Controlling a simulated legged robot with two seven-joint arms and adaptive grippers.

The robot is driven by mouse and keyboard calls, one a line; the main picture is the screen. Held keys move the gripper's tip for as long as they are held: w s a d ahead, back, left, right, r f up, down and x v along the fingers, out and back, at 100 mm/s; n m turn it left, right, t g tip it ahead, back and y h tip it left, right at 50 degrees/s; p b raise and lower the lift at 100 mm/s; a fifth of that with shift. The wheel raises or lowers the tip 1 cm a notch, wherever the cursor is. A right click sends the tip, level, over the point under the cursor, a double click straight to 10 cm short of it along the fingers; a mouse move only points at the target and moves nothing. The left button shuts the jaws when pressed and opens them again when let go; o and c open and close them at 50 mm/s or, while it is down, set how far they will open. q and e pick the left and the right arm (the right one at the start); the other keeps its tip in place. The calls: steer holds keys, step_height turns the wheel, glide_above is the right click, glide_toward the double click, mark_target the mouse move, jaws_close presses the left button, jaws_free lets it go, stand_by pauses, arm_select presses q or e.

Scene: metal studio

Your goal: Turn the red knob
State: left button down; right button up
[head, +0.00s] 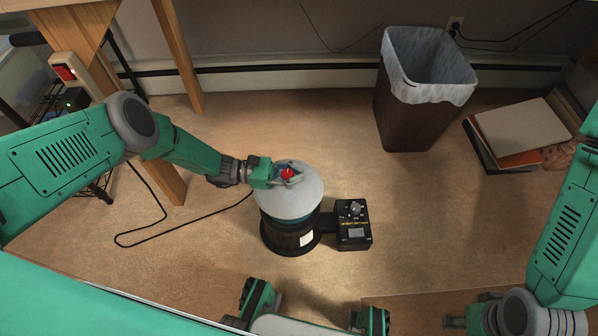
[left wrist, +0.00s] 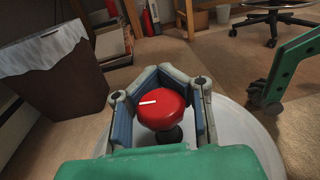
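The red knob (head: 288,174) sits on top of a rounded white lid (head: 307,193) over a dark round base (head: 290,236). In the left wrist view the knob (left wrist: 162,107) stands on a short black stem and has a white line on its top, running roughly left to right. My left gripper (head: 290,172) is over the lid with its fingers around the knob. In the left wrist view its fingertips (left wrist: 159,72) come together beyond the knob, with small gaps at the sides.
A black control box (head: 353,225) with a dial is joined to the base's right side. A lined waste bin (head: 411,110) stands behind to the right, near stacked books (head: 515,132). A black cable (head: 165,233) lies on the carpet by a wooden leg (head: 164,178). Carpet right of the box is clear.

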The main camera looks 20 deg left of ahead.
arm_select(q)
steer(key=shift+s+a+f+m+g, duration=0.1)
steer(key=shift+s+a+m+g, duration=0.1)
steer(key=shift+m+g, duration=0.35)
steer(key=shift+s+a+f+m+g, duration=0.15)
steer(key=shift+m+g, duration=0.1)
steer(key=shift+g, duration=0.5)
steer(key=shift+r, duration=0.1)
steer(key=shift+w, duration=0.1)
steer(key=c, duration=1.4)
jaws_free()
steer(key=shift+a, duration=0.1)
steer(key=shift+o, duration=0.2)
steer(key=a, duration=1.2)
